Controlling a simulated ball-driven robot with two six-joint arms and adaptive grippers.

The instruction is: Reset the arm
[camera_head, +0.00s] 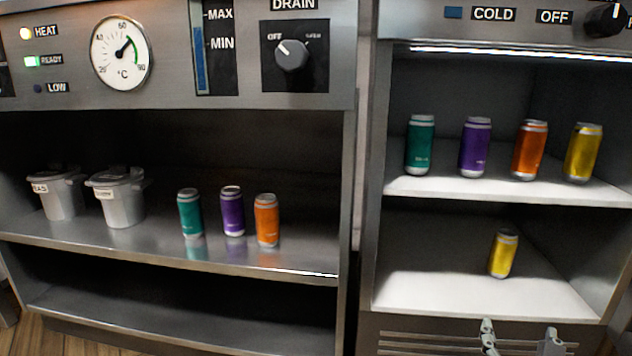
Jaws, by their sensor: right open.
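My right gripper (520,343) shows at the bottom right edge of the head view. Its two grey fingertips stand apart with nothing between them, in front of the vented panel below the right-hand cabinet. It is below the yellow can (504,253) on the cabinet's lower shelf and apart from it. The rest of my right arm is out of the picture. My left gripper is not in view.
The right cabinet's upper shelf (400,187) holds several cans in a row. The left cabinet's shelf (150,250) holds two lidded grey pots (120,203) and teal, purple and orange cans (232,212). The compartment below looks empty. A drain knob (291,55) is above.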

